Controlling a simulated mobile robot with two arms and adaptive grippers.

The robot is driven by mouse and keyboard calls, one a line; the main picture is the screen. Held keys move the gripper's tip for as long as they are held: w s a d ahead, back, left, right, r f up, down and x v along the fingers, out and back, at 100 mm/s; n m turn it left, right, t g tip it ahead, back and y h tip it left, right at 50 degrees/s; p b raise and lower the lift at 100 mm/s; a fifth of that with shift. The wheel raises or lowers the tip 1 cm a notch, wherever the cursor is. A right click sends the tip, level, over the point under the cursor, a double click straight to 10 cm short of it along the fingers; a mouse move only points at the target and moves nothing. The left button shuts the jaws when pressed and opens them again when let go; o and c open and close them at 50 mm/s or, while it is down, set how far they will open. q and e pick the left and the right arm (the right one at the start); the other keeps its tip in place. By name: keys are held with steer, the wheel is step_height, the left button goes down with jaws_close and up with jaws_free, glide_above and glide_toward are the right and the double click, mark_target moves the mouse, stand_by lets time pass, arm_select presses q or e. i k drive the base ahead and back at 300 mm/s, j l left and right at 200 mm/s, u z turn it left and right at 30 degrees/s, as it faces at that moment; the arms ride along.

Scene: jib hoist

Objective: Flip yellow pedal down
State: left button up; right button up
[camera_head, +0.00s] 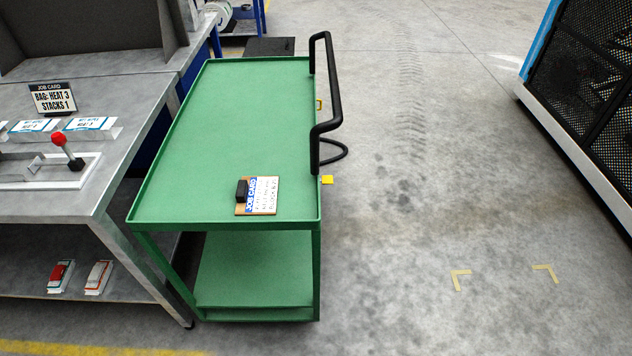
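A green two-level cart (225,130) with a black handle (327,90) on its right side stands in the middle of the view. A small flat yellow piece (327,180) sticks out past the cart's right side, near the front end of the handle; it looks like the yellow pedal. I cannot tell its tilt from here. A second, smaller yellow part (319,104) shows farther back on the same side, partly hidden by the cart. Neither of my grippers is in view.
A job card board (264,196) with a black block lies on the cart. A grey workbench (75,190) with a red-knobbed lever stands close at the left. A dark mesh-panelled rack (590,80) stands at the right. The floor between cart and rack is clear, with yellow corner marks.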

mark_target(325, 179)
steer(key=l, duration=0.25)
steer(key=i+l, duration=0.15)
steer(key=i+l+z, duration=0.25)
steer(key=i+l, duration=0.35)
steer(key=i+l+z, duration=0.2)
steer(key=i+l, duration=0.3)
steer(key=i, duration=0.15)
